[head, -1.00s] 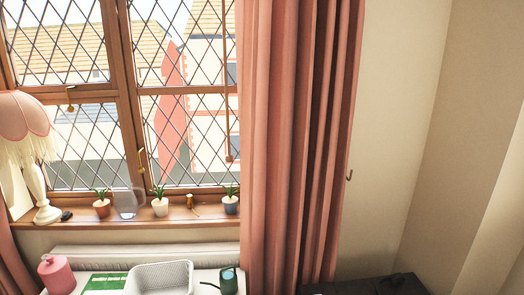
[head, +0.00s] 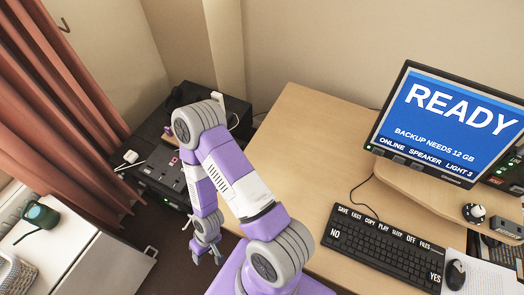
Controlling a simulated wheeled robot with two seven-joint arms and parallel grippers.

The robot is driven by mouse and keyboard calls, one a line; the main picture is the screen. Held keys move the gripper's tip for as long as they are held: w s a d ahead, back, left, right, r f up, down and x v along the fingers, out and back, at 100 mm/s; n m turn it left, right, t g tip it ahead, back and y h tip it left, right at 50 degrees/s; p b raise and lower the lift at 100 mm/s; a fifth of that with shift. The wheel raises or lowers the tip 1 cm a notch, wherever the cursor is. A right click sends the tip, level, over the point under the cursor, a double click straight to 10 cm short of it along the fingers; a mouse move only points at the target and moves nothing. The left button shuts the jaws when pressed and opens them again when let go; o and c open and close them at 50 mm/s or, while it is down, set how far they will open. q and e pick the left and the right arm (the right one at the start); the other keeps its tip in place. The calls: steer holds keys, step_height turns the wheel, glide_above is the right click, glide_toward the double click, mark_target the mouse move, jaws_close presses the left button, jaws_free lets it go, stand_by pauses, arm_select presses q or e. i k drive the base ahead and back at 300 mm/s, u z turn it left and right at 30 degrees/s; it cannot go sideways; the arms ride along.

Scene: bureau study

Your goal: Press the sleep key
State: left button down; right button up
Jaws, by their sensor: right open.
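The black keyboard (head: 380,252) lies on the wooden desk on the right. A row of labels along its back edge reads SAVE, EJECT, COPY, PLAY, SLEEP, OFF, FILES. The sleep key's label (head: 398,231) is right of PLAY and left of OFF. NO and YES mark the keyboard's two ends. My right gripper (head: 207,258) hangs low beside the desk's left side, pointing down, open and empty, well left of the keyboard. My left gripper is out of view.
A monitor (head: 448,122) shows READY, BACKUP NEEDS 12 GB and ONLINE SPEAKER LIGHT 3. A mouse (head: 455,274) lies right of the keyboard. A black cabinet (head: 150,160) with sockets stands left. The desk's left part (head: 300,150) is clear.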

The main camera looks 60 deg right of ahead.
mark_target(394, 233)
steer(key=z, duration=0.05)
steer(key=k, duration=0.95)
steer(key=u, duration=0.85)
steer(key=i, duration=1.1)
steer(key=z, duration=4.65)
